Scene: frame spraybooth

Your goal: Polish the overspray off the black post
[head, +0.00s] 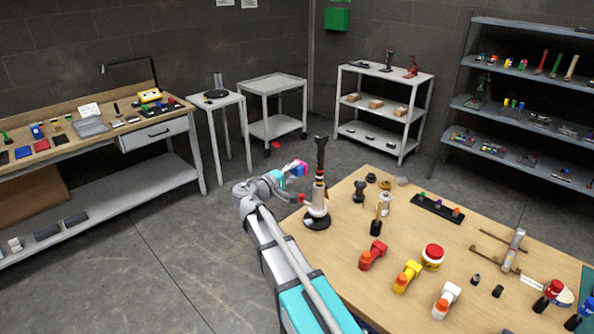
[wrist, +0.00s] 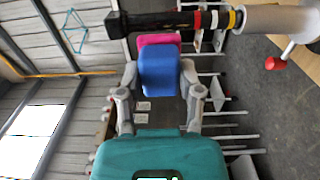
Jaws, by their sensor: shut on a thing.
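The black post (head: 320,155) stands upright at the left edge of the wooden table, on a pale stem with a dark round base. It has red and pale bands below its black top. In the wrist view the black post (wrist: 150,22) lies sideways across the top, with red, white and yellow bands. My gripper (head: 291,174) is shut on a block with a blue body (wrist: 160,73) and a pink face (wrist: 157,40). The block is left of the post at upper-stem height, with a narrow gap showing in the head view. I cannot make out overspray.
The wooden table (head: 350,277) holds several bottles, a red-lidded jar (head: 432,257), a clamp and a dark rack (head: 437,208). A red-ended tool (head: 298,199) shows beside the post's stem. Shelves, a cart and a workbench stand farther back. Open floor lies left of my arm.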

